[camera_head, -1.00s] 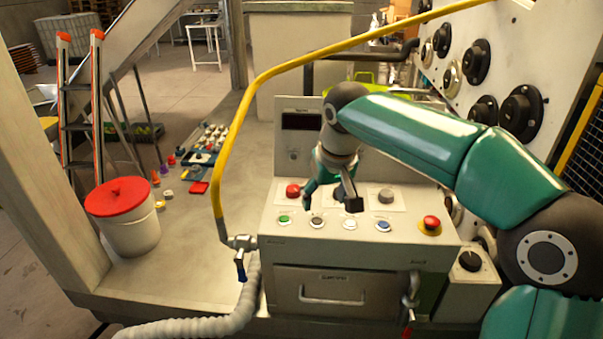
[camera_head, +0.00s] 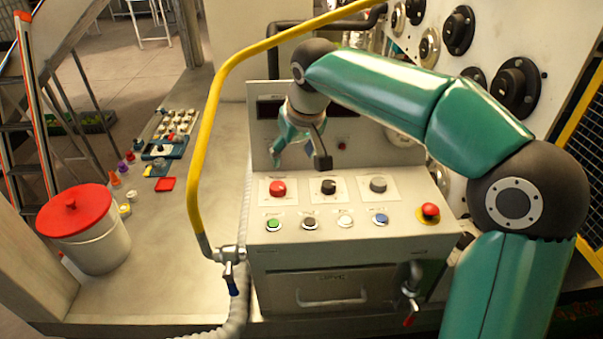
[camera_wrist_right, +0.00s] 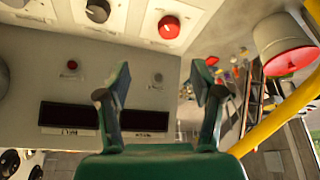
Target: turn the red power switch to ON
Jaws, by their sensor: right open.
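The red switch knob (camera_head: 277,188) sits at the left of a row of three knobs on the top of the control console (camera_head: 355,262). It also shows near the top of the right wrist view (camera_wrist_right: 169,27). My right gripper (camera_head: 299,161) is open and empty, with its fingers apart above the back of the knob row in the head view. In the right wrist view, the open fingers (camera_wrist_right: 161,80) are apart from the red knob, which lies beyond them. Nothing covers the red knob. The ON marking is too small to read. My left gripper is out of view.
A black knob (camera_head: 328,187) and a grey knob (camera_head: 378,185) stand right of the red one. Small buttons line the front, with a red mushroom button (camera_head: 430,210) at right. A yellow pipe (camera_head: 207,130) arches at left. A red-lidded bucket (camera_head: 85,230) stands far left.

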